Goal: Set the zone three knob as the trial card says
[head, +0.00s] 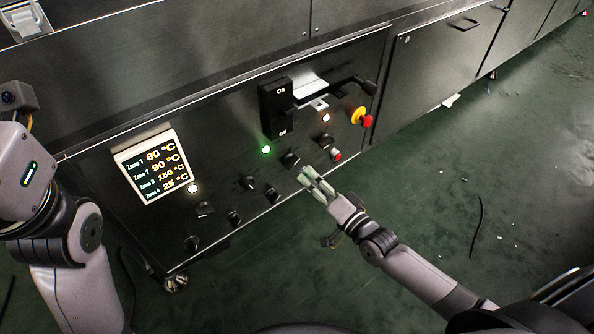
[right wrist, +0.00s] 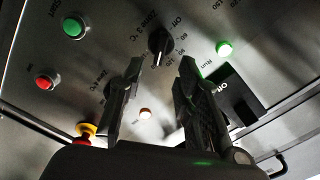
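The zone three knob (right wrist: 158,42) is a black dial beside the label "Zone 3 °C" in the right wrist view; its light mark points down the picture. In the head view it appears to be the dark knob (head: 291,159) just right of the green lamp. My right gripper (head: 318,182) is below and right of that knob, in front of the panel. Its two fingers (right wrist: 160,65) are apart with nothing between them, the knob showing beyond the gap. A lit display (head: 154,167) reads Zone 1 60, Zone 2 90, Zone 3 150, Zone 4 25 °C. My left gripper's fingers are out of view.
Other knobs (head: 250,182) line the panel. A green lamp (right wrist: 224,48), a green button (right wrist: 74,27) and a red button (right wrist: 45,80) are around the gripper. The On/Off switch (head: 276,108) and the emergency stop (head: 360,117) protrude above. Green floor right of the panel is mostly clear.

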